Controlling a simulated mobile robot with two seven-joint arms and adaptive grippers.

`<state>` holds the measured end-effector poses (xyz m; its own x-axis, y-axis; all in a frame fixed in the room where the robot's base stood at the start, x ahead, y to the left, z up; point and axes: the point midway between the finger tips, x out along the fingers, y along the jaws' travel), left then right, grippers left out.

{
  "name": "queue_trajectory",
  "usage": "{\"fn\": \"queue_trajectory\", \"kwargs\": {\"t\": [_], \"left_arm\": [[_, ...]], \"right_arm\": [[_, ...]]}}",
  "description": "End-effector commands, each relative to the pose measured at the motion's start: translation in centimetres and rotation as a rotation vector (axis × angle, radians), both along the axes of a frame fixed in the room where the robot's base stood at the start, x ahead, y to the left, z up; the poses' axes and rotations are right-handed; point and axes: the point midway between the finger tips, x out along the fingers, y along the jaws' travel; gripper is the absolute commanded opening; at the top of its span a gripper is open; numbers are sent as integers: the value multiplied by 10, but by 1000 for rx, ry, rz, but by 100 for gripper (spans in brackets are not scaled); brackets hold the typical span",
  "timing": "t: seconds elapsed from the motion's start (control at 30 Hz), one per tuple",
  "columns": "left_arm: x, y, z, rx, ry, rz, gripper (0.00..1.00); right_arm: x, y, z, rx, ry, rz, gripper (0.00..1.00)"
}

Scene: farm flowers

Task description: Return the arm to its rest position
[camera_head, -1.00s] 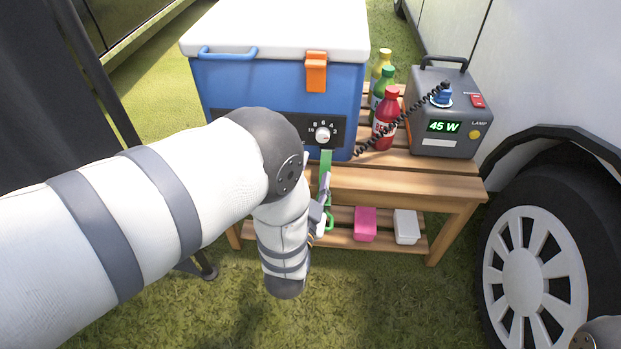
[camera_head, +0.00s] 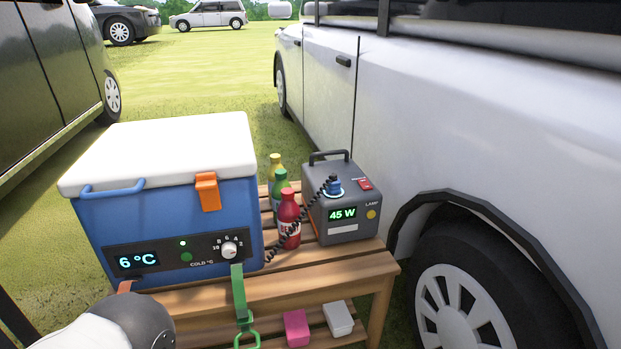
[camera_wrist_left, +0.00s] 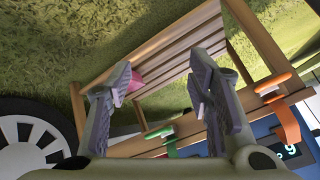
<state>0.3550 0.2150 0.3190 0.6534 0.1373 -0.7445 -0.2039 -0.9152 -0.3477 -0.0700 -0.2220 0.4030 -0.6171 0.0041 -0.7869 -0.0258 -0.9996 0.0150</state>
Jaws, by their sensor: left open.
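My left arm (camera_head: 125,325) shows only as a rounded white and dark grey joint at the bottom left of the head view, in front of the cooler. My left gripper (camera_wrist_left: 160,90) is in the left wrist view, its two grey fingers apart with nothing between them. Beyond the fingers are the wooden bench (camera_wrist_left: 175,62) and, past the left finger, a pink box (camera_wrist_left: 136,82). The left gripper is outside the head view. My right gripper is in neither view.
A blue cooler (camera_head: 85,220) with white lid, reading 6 °C, stands on the bench (camera_head: 330,272). Beside it are bottles (camera_head: 289,222) and a grey power box (camera_head: 343,203) reading 45 W. A green strap (camera_head: 239,295) hangs in front. A white van (camera_head: 450,140) stands right.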

Motion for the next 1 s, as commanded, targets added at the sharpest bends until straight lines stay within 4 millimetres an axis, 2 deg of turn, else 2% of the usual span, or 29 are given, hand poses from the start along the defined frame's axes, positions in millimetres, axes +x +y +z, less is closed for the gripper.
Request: {"fn": "queue_trajectory", "kwargs": {"t": [0.03, 0.07, 0.1, 0.17, 0.2, 0.23, 0.33, 0.37, 0.4, 0.47, 0.5, 0.6, 0.67, 0.7, 0.8, 0.9, 1.0], "left_arm": [[-46, 6, -14, -29, 141, 31, 47], [-75, 9, -21, -49, 229, 56, 47], [-115, 11, -26, -74, 347, 88, 47], [-175, 14, -27, -105, 524, 144, 47], [-215, 15, -22, -122, 641, 183, 47], [-244, 15, -16, -134, 727, 214, 47], [-338, 14, 20, -158, 1015, 323, 47], [-364, 13, 35, -161, 1102, 357, 47], [-396, 11, 59, -164, 1217, 404, 47], [-435, 7, 100, -165, 1367, 469, 47], [-415, 7, 130, -178, 1287, 452, 47], [-389, 7, 185, -195, 1203, 440, 47], [-369, 8, 215, -207, 1144, 432, 47], [-354, 8, 234, -217, 1097, 426, 47], [-317, 8, 276, -240, 977, 409, 47], [-292, 8, 300, -255, 890, 395, 47], [-286, 8, 305, -259, 870, 392, 47]], "right_arm": [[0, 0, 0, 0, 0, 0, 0], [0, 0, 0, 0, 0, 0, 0], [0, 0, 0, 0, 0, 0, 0], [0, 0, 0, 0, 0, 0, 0], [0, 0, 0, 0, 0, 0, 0], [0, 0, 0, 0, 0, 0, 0], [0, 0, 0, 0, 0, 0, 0], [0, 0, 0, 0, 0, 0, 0], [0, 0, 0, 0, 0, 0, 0], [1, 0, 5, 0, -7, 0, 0], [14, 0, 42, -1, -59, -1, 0], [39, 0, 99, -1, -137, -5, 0], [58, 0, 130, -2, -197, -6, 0], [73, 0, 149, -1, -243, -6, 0], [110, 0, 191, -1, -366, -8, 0], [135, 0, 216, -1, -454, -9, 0], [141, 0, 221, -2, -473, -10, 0]]}}
